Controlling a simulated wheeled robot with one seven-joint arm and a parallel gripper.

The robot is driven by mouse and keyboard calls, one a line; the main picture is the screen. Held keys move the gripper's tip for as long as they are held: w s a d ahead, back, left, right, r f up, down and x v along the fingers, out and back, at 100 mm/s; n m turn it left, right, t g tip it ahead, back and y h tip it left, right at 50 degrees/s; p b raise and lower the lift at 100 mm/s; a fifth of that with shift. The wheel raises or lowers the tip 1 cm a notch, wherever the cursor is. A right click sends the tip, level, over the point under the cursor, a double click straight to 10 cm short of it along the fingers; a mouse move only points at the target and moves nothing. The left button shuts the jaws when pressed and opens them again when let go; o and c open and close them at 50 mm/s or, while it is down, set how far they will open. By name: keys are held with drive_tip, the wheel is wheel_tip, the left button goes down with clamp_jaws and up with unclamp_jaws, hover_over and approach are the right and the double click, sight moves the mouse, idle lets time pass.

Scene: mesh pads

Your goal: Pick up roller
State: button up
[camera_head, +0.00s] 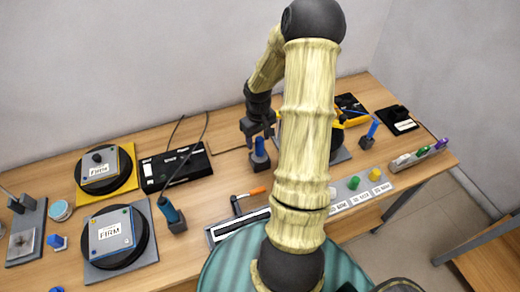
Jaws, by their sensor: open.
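What looks like the roller (250,193) has an orange handle and a dark bent frame. It lies at the front middle of the wooden table, beside a grey tray (215,235) with a black and white strip. My arm's large segment stands close to its right and hides the area beyond. My gripper (257,136) is open and points down behind the roller, farther back on the table. It is just above an upright blue-handled tool (260,151) on a dark base. I cannot tell whether the fingers touch that tool. The roller is apart from my gripper.
A black box with cables (176,166) and another blue-handled tool (171,214) stand left of my gripper. Coloured knobs on a labelled strip (362,191) and a tray of bottles (420,154) lie to the right.

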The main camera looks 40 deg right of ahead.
sight(260, 147)
drive_tip(key=shift+s+d+f+p, duration=0.1)
drive_tip(key=shift+f+p, duration=0.25)
drive_tip(key=shift+f, duration=1)
drive_tip(key=shift+s+f+p, duration=0.1)
drive_tip(key=shift+f+p, duration=0.2)
drive_tip(key=shift+f, duration=1)
drive_tip(key=c, duration=1.2)
drive_tip(key=shift+o, duration=0.2)
drive_tip(key=shift+r, duration=0.15)
wheel_tip(260, 147, up, 10)
drive_tip(key=shift+f+b, duration=0.1)
drive_tip(key=shift+b, duration=0.5)
